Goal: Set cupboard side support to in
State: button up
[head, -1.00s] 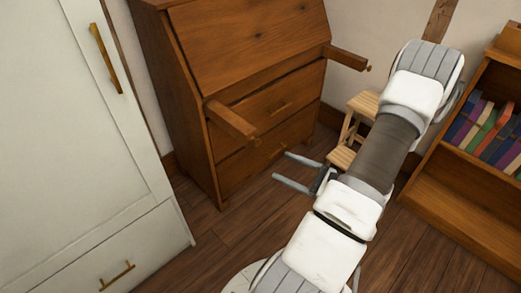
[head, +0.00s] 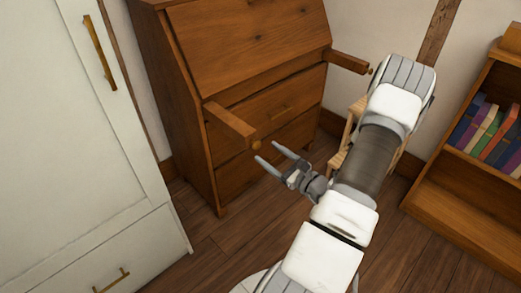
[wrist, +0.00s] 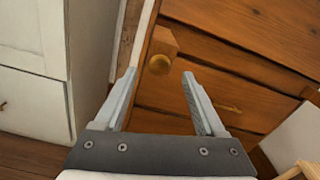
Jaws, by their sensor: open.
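The wooden bureau (head: 250,50) has two pull-out side supports, both sticking out. The support on the cupboard side (head: 230,123) is on the left and ends in a small brass knob (head: 255,146). The other support (head: 348,62) is on the right. My gripper (head: 267,152) is open and empty, its fingertips close to the left support's end. In the wrist view, the left support (wrist: 162,42) with its brass knob (wrist: 159,64) lies ahead, between the lines of my open fingers (wrist: 159,74). I cannot tell the exact gap to the knob.
The white cupboard (head: 80,150) stands close on the left, with brass handles. A small wooden step stool (head: 340,160) is partly hidden behind my arm. A bookcase (head: 460,200) stands on the right. Wooden floor lies open in front of the bureau.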

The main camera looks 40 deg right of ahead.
aim_at(258, 146)
jog(key=shift+w+a+b, duration=0.15)
jog(key=shift+w+b, duration=0.15)
jog(key=shift+w, duration=1.95)
jog(key=shift+c, duration=0.2)
grip_shut()
